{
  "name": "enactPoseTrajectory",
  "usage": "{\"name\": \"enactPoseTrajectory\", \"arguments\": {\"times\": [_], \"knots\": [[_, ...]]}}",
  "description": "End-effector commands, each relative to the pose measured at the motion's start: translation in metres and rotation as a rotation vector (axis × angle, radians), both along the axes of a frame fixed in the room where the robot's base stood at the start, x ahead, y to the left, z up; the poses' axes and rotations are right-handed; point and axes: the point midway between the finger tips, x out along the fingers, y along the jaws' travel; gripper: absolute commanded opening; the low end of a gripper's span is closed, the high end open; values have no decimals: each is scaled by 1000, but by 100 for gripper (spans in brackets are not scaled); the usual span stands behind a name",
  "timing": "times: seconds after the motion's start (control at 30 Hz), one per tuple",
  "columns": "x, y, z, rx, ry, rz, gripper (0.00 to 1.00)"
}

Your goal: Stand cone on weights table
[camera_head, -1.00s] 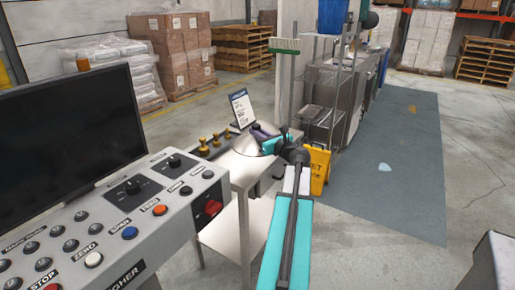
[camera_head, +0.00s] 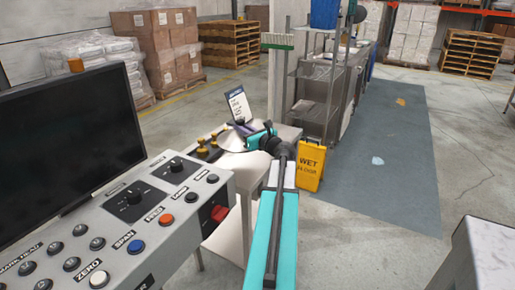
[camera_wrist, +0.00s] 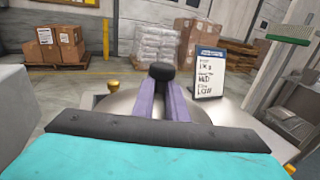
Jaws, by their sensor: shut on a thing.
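My gripper (camera_head: 243,129) is at the end of my teal arm, over the weights table (camera_head: 287,133). In the wrist view its two purple fingers (camera_wrist: 162,88) are shut on a black knob at their tips. A silver cone (camera_head: 232,138) shows below the fingers; the wrist view shows its wide, shiny surface (camera_wrist: 202,112), partly hidden by my gripper. The knob appears to be the cone's top. Whether the cone's base touches the table is hidden.
Several brass weights (camera_head: 204,149) stand on the table's left part. A small sign board (camera_head: 239,104) stands at the back. A control console with a monitor (camera_head: 70,140) is at the left. A yellow wet-floor sign (camera_head: 311,166) stands right of the table.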

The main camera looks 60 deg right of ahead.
Motion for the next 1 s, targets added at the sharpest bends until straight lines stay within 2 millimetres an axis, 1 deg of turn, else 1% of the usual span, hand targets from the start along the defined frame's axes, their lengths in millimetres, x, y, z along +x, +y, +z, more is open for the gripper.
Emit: {"name": "enactPoseTrajectory", "arguments": {"times": [0.43,0.57,0.73,1.0], "knots": [[-9,-8,1,0,-2,-14,0],[-10,-8,-3,1,-2,-15,0],[-10,-8,-19,2,-2,-15,0],[-11,-9,-53,2,-1,-15,0]]}}
